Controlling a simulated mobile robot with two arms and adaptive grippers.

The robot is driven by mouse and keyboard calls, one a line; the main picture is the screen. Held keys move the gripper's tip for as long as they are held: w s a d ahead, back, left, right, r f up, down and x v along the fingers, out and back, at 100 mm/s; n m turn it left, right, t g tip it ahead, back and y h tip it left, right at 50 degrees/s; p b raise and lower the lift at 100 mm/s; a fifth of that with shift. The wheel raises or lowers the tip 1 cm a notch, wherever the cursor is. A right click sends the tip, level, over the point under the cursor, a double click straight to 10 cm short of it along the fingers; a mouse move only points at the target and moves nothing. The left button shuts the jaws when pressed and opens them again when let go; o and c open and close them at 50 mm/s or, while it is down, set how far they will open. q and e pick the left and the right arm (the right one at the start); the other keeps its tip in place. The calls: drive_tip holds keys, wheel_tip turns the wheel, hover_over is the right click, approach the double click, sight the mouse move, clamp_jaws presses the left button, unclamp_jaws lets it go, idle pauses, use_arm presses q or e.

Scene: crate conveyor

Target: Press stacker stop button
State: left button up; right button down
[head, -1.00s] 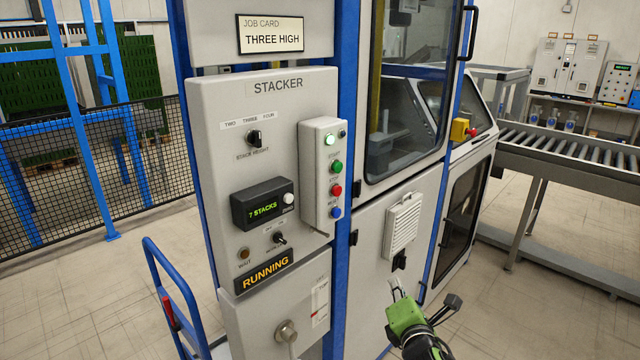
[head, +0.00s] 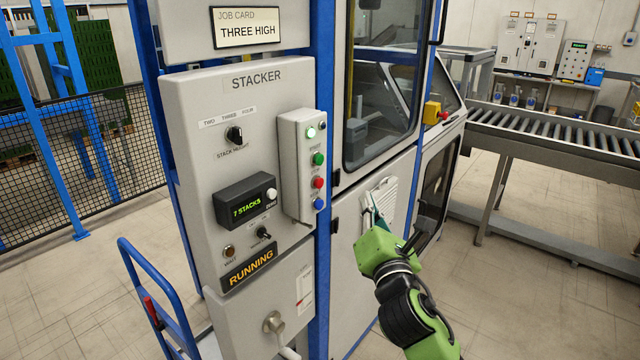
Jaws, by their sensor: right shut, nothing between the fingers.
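The grey stacker panel (head: 188,130) stands upright left of centre in the head view. A pale button box (head: 290,152) sticks out on its right side. It carries a lit lamp (head: 310,132), a green button (head: 318,159), a red button (head: 317,183) and a blue button (head: 319,204) from top to bottom. The small labels are blurred; the red one seems to be the stop button. My right gripper (head: 374,208) is shut and empty, to the right of and a little below the box, apart from it. My left gripper is not in view.
A counter (head: 244,201) reads "7 STACKS", and a sign (head: 249,269) reads "RUNNING". A height selector knob (head: 234,135) sits above. A yellow box with a red knob (head: 433,113) is farther right. A blue handrail (head: 160,270) stands lower left. A roller conveyor (head: 560,140) runs behind right.

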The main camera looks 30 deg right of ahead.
sight(320, 183)
drive_tip(key=w+a, duration=0.3)
drive_tip(key=w, duration=0.5)
drive_tip(key=shift+a+b, duration=0.2)
drive_tip(key=shift+b, duration=0.25)
drive_tip(key=shift+w, duration=0.1)
drive_tip(key=shift+w, duration=0.15)
idle(0.9)
drive_tip(key=shift+w+a, duration=0.15)
drive_tip(key=shift+w, duration=0.1)
drive_tip(key=shift+w+a+p, duration=0.2)
drive_tip(key=shift+w+p, duration=0.15)
drive_tip(key=shift+w, duration=0.05)
idle(0.8)
drive_tip(key=shift+s, duration=0.1)
drive_tip(key=shift+s+d+p, duration=0.3)
drive_tip(key=shift+s+p, duration=0.1)
drive_tip(key=shift+s, duration=0.3)
